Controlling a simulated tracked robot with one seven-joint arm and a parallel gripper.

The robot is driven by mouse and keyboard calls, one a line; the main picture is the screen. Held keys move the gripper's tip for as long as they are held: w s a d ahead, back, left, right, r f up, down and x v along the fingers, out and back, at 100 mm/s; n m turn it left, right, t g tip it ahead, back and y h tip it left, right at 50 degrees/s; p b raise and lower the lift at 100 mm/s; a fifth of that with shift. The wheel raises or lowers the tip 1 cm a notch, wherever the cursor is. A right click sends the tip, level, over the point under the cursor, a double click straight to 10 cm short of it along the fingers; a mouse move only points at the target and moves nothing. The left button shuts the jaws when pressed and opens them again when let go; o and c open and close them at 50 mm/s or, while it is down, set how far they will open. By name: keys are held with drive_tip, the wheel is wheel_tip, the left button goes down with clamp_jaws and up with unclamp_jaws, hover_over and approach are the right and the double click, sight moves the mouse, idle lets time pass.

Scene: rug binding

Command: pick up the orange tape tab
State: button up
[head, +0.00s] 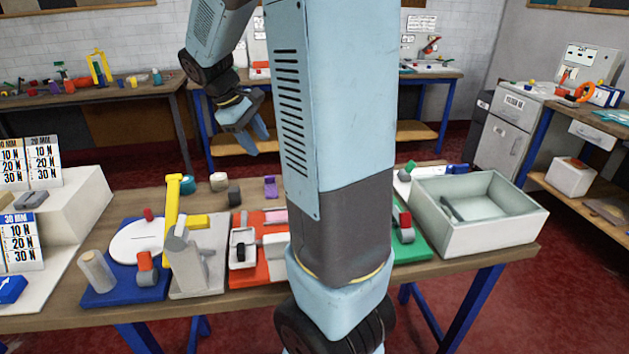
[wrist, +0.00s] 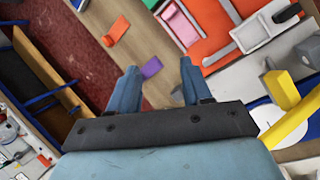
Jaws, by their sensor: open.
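The orange tape tab (wrist: 116,30) shows in the wrist view as a small orange-red piece lying flat on the bare wooden bench top, near its edge. I do not see it in the head view, where my arm blocks the middle of the bench. My gripper (head: 257,140) is open and raised, apart from the bench. In the wrist view my gripper (wrist: 158,68) has its fingers spread with nothing held. The orange tab is beyond and left of the fingertips. A purple tab (wrist: 151,67) appears between the fingers, lower down on the bench; it also shows in the head view (head: 270,187).
A pink block (wrist: 180,25) lies on an orange-red board beyond the right finger. In the head view, a blue board (head: 98,297), a yellow lever (head: 172,205) and a grey-white bin (head: 490,235) stand on the bench. Bare wood surrounds the orange tab.

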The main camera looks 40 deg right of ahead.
drive_tip(key=w+d+f+n+g+h, duration=0.2)
drive_tip(key=w+d+f, duration=0.2)
drive_tip(key=f, duration=0.1)
drive_tip(key=w+d+f+n+g+h, duration=0.1)
drive_tip(key=w+d+f+n+h, duration=0.1)
drive_tip(key=w+d+f, duration=0.3)
drive_tip(key=w+d+f+n+g+h, duration=0.2)
drive_tip(key=w+d+f, duration=0.2)
drive_tip(key=f, duration=0.3)
drive_tip(key=shift+w+d+f+g+h, duration=0.2)
drive_tip(key=shift+d+g+h, duration=0.1)
drive_tip(key=shift+d, duration=0.1)
drive_tip(key=shift+w+d+f+n, duration=0.2)
drive_tip(key=shift+d+f+n, duration=0.1)
drive_tip(key=shift+d+f, duration=0.1)
drive_tip(key=shift+h, duration=0.3)
drive_tip(key=x, duration=0.8)
drive_tip(key=shift+s+d, duration=0.1)
drive_tip(key=shift+s, duration=0.05)
drive_tip(key=shift+w+x, duration=0.15)
drive_tip(key=shift+x, duration=1.2)
drive_tip(key=shift+w+x, duration=0.15)
drive_tip(key=shift+x, duration=1.25)
drive_tip(key=shift+d, duration=0.15)
drive_tip(key=shift+c, duration=0.3)
clamp_jaws()
